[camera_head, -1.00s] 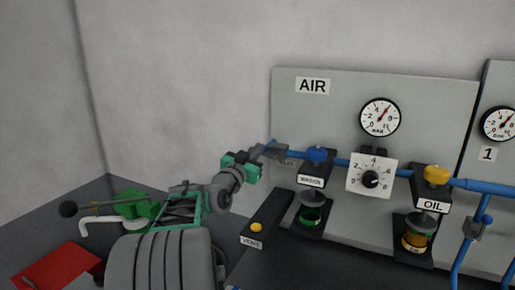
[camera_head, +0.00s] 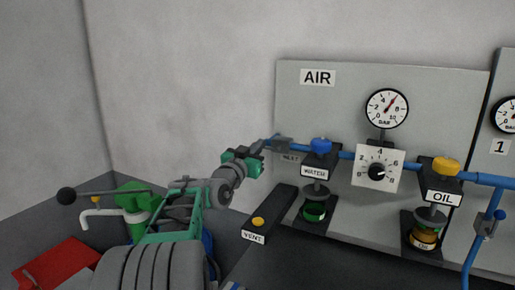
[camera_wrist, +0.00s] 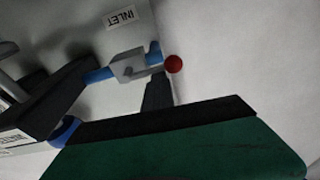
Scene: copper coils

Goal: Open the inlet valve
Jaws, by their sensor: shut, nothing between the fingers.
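The inlet valve shows in the wrist view as a grey block (camera_wrist: 128,66) on a blue pipe, below the INLET label (camera_wrist: 124,18). A thin lever runs from the block to a red ball knob (camera_wrist: 173,64) at its right; I cannot tell its exact angle to the pipe. In the head view the valve (camera_head: 283,145) sits at the panel's left edge; its knob is not clear there. My gripper (camera_wrist: 158,82) is shut and empty, its dark fingers just below the lever and knob in the picture. I cannot tell whether they touch. In the head view my gripper (camera_head: 262,146) is left of the valve.
Right of the valve are the blue water knob (camera_head: 321,146), a white dial (camera_head: 363,165) and the yellow oil knob (camera_head: 446,165). The black vent box (camera_head: 270,213) juts out below. A red plate (camera_head: 55,262) lies at lower left. The wall left of the panel is bare.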

